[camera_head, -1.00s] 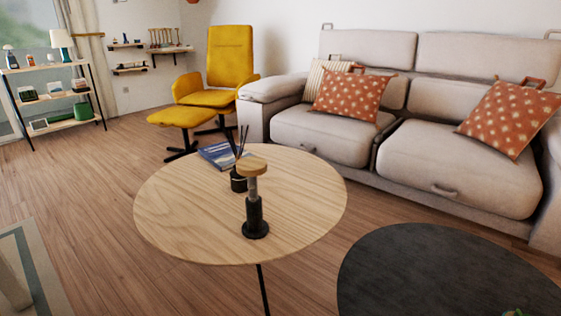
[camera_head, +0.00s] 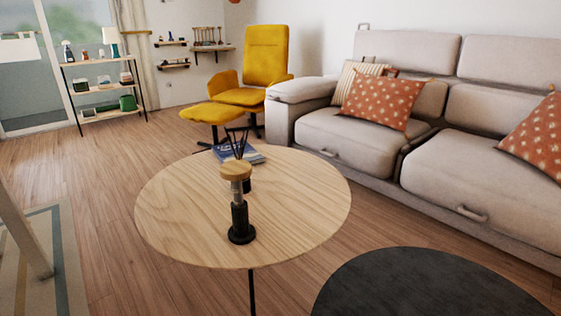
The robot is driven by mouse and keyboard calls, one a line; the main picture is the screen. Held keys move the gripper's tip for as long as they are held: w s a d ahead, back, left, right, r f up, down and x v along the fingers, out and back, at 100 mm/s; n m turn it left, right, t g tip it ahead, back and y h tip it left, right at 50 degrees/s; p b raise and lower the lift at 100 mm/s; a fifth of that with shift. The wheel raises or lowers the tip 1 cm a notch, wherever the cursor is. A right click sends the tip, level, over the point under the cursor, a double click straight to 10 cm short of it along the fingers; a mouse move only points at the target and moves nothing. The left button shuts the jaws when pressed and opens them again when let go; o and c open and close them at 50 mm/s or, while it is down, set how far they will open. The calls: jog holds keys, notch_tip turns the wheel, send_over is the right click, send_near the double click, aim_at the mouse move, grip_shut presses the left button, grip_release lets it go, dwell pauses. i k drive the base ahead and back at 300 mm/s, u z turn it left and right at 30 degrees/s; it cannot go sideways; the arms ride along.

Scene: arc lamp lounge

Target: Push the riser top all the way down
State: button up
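The riser stands upright on the round wooden coffee table (camera_head: 180,215), left of the picture's middle. Its riser top (camera_head: 236,170) is a round wooden disc on a grey stem, raised well above the black base (camera_head: 241,222). A length of stem shows between the disc and the black body. My gripper is not in view, and nothing touches the riser.
A dark reed holder (camera_head: 247,185) and a blue book (camera_head: 240,154) are behind the riser on the table. A beige sofa (camera_head: 350,138) stands behind right, a dark round table (camera_head: 420,285) front right. A yellow chair (camera_head: 266,60) and footstool (camera_head: 212,114) stand behind. Wooden floor at left is open.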

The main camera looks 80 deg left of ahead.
aim_at(237, 171)
jog(key=u, duration=2.65)
jog(key=i, duration=0.5)
jog(key=k, duration=0.5)
jog(key=z, duration=1.85)
jog(key=k, duration=0.9)
jog(key=u, duration=1.5)
jog(key=i, duration=0.45)
jog(key=z, duration=0.05)
